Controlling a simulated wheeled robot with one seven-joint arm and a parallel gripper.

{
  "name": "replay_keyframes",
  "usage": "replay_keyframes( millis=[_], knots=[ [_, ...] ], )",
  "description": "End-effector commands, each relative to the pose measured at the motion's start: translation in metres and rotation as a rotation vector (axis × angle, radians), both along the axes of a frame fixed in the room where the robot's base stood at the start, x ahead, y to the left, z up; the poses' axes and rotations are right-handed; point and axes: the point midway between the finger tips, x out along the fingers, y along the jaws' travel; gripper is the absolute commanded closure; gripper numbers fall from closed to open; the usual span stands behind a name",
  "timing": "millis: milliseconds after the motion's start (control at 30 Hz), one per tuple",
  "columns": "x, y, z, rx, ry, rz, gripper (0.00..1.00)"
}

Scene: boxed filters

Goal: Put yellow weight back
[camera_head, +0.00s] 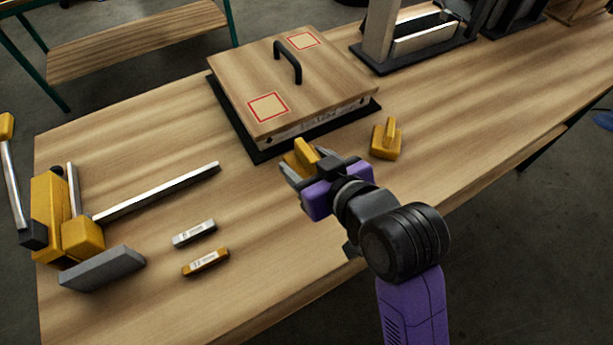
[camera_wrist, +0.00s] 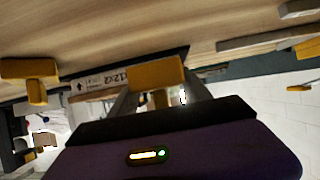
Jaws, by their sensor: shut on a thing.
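My gripper (camera_head: 302,166) is shut on a yellow weight (camera_head: 304,153), in front of the wooden box's near edge. The held weight also shows between the fingers in the wrist view (camera_wrist: 156,73). A second yellow weight (camera_head: 385,143) with an upright handle stands on the table to the right of my gripper; it shows at the left of the wrist view (camera_wrist: 30,68). The wooden box (camera_head: 330,80) has a lid with a black handle and two red-outlined squares (camera_head: 268,106), (camera_head: 303,41), both bare. It rests on a black base.
A yellow and grey clamp-like tool (camera_head: 75,225) with a long metal bar lies at the left of the wooden table (camera_head: 120,140). Two small labelled bars, grey (camera_head: 194,233) and orange (camera_head: 205,262), lie at the front. Black and metal fixtures (camera_head: 415,35) stand at the back right.

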Motion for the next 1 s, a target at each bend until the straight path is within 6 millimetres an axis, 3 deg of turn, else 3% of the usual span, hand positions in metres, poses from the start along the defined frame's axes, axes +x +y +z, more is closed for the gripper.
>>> replay_keyframes(
  millis=[167, 500, 967, 1000],
  knots=[
    [0.001, 0.000, -0.007, 0.004, -0.006, -0.001, 1.00],
    [0.000, 0.000, -0.045, 0.003, -0.006, -0.002, 1.00],
    [0.001, 0.000, -0.050, 0.003, -0.006, -0.002, 1.00],
    [0.000, 0.000, -0.052, 0.000, 0.000, -0.001, 0.36]
  ],
)
